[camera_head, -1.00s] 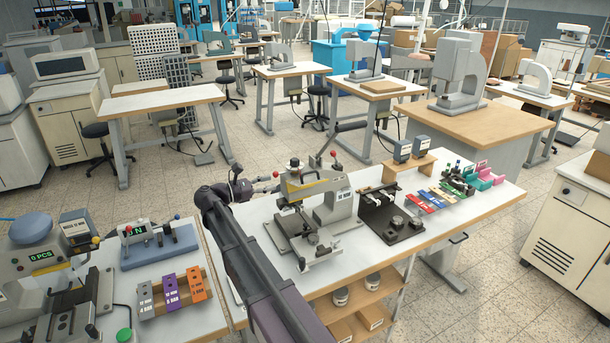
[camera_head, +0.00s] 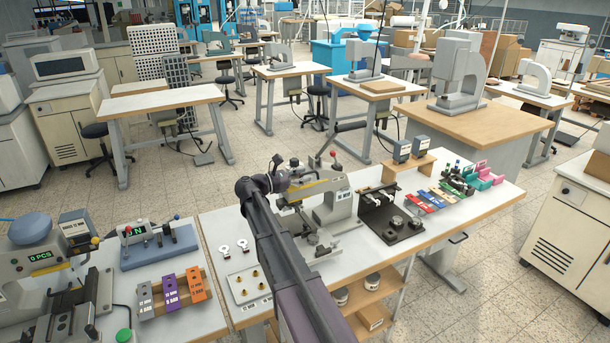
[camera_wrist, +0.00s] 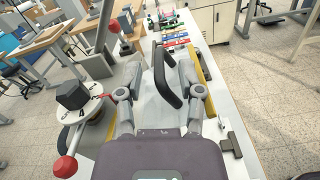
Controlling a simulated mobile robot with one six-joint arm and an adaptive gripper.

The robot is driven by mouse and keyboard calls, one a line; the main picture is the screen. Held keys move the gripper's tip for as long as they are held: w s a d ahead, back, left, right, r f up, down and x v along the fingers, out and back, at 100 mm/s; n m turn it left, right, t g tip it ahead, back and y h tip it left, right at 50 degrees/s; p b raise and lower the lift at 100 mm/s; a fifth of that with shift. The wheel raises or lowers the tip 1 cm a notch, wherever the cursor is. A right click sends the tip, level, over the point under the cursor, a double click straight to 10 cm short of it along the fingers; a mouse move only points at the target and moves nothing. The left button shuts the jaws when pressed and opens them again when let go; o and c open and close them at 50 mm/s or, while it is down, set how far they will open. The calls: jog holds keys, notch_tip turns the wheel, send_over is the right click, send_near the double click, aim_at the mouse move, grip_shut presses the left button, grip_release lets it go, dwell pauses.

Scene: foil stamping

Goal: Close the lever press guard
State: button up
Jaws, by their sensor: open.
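The grey lever press (camera_head: 334,205) stands on the white bench in the head view, partly hidden by my arm. It has a yellow strip, which also shows at the right in the wrist view (camera_wrist: 201,68), and a lever with a red knob (camera_head: 333,153). In the wrist view a black bow-shaped handle (camera_wrist: 166,88), seemingly the guard's, stands between the fingers of my gripper (camera_wrist: 163,72). The fingers are spread, one on each side of the handle; I cannot tell whether either touches it. The guard panel itself is not clearly visible.
Left of the press lies a white plate (camera_head: 249,284) with small brass parts. A black fixture (camera_head: 391,218) stands to its right, with coloured blocks beyond. In the wrist view a red ball (camera_wrist: 65,167) and dark knob (camera_wrist: 72,95) are close at left.

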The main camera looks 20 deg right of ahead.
jog(key=shift+d, duration=0.75)
grip_shut()
jog(key=shift+a, duration=0.2)
jog(key=shift+d, duration=0.2)
jog(key=shift+s+d, duration=0.1)
